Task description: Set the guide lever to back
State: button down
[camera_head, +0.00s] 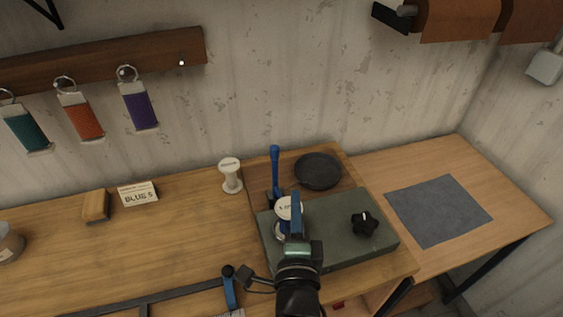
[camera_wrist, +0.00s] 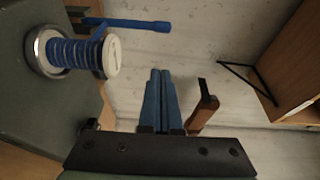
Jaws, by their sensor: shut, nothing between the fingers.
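A blue lever (camera_head: 275,168) stands upright behind the left end of the grey-green machine block (camera_head: 335,236). It also shows in the wrist view (camera_wrist: 135,24), beyond the spool. A second blue lever (camera_head: 230,290) with a black knob stands by the dark rail at the bench front. No label shows which is the guide lever. My gripper (camera_head: 295,202) is over the block's front left part, partly covering a white-topped spool (camera_head: 284,206). In the wrist view the fingers (camera_wrist: 161,72) are together and empty, apart from the spool of blue thread (camera_wrist: 75,55).
A black star knob (camera_head: 364,224) sits on the block. A dark round dish (camera_head: 318,171) lies behind it. A white spool (camera_head: 231,175), a BLUE S card (camera_head: 138,194) and a wooden block (camera_head: 96,205) stand left. A grey mat (camera_head: 438,210) lies right. The left bench middle is clear.

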jog(key=w+a+p, duration=0.2)
jog(key=w+p, duration=0.1)
jog(key=w, duration=0.7)
jog(key=shift+w+a+p, duration=0.3)
jog(key=shift+a+p, duration=0.05)
jog(key=shift+p, duration=0.05)
jog(key=shift+f, duration=0.1)
jog(key=shift+w, duration=0.1)
